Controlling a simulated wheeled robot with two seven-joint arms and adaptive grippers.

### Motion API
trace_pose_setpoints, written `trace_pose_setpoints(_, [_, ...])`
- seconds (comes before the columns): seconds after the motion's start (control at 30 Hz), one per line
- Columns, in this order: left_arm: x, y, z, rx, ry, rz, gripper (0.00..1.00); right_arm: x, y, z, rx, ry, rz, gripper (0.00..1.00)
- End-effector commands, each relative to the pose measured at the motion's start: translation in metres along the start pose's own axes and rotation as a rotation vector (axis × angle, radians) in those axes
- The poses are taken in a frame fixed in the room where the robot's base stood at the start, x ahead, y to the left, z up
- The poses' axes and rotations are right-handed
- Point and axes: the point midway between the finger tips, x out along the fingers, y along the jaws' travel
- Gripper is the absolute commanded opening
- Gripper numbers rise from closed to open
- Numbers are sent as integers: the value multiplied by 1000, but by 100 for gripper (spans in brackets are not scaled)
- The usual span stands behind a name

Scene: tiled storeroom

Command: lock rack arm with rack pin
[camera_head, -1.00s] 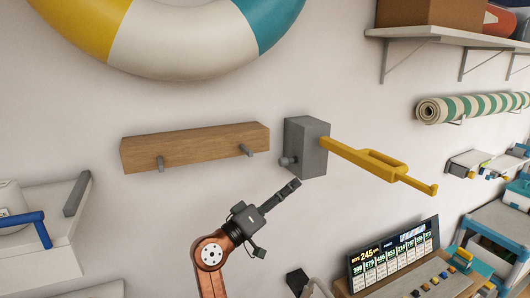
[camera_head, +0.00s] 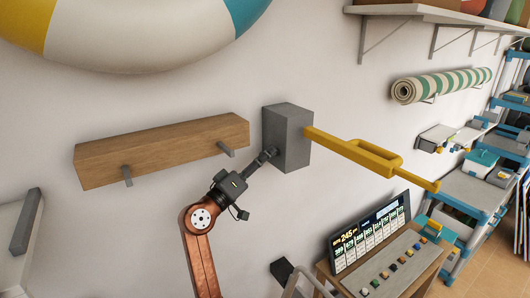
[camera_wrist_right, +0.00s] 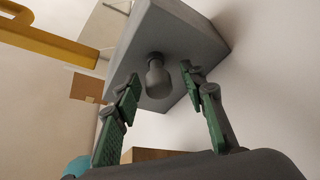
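The grey rack block (camera_head: 288,138) is fixed to the wall, and the yellow rack arm (camera_head: 365,157) sticks out from it to the right, sloping slightly down. In the right wrist view, the rack pin (camera_wrist_right: 156,80) is a grey knob standing out from the face of the block (camera_wrist_right: 175,45). My right gripper (camera_head: 268,155) is at the block's left side. In the wrist view, its green-padded fingers (camera_wrist_right: 160,80) are open, one on each side of the knob with gaps. In the head view the gripper hides the knob. My left gripper is out of view.
A wooden rail (camera_head: 165,150) with two grey pegs is on the wall just left of the block. A striped life ring (camera_head: 130,40) hangs above. A console with a screen (camera_head: 370,235) stands below right. A rolled striped mat (camera_head: 440,85) and a shelf (camera_head: 430,12) are at right.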

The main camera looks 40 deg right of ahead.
Motion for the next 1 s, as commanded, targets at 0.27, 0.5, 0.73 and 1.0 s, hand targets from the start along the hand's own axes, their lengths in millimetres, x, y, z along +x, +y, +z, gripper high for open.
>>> trace_pose_setpoints(0.27, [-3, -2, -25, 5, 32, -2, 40, 9, -1, -1, 1, 2, -2, 38])
trace_pose_setpoints(0.5, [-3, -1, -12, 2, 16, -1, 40, 8, -1, -1, 1, 2, -2, 31])
trace_pose_setpoints(0.73, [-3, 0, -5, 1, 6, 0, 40, 8, -1, -1, 1, 2, -1, 15])
trace_pose_setpoints(1.0, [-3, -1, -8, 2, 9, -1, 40, 8, -1, -1, 1, 2, -2, 0])
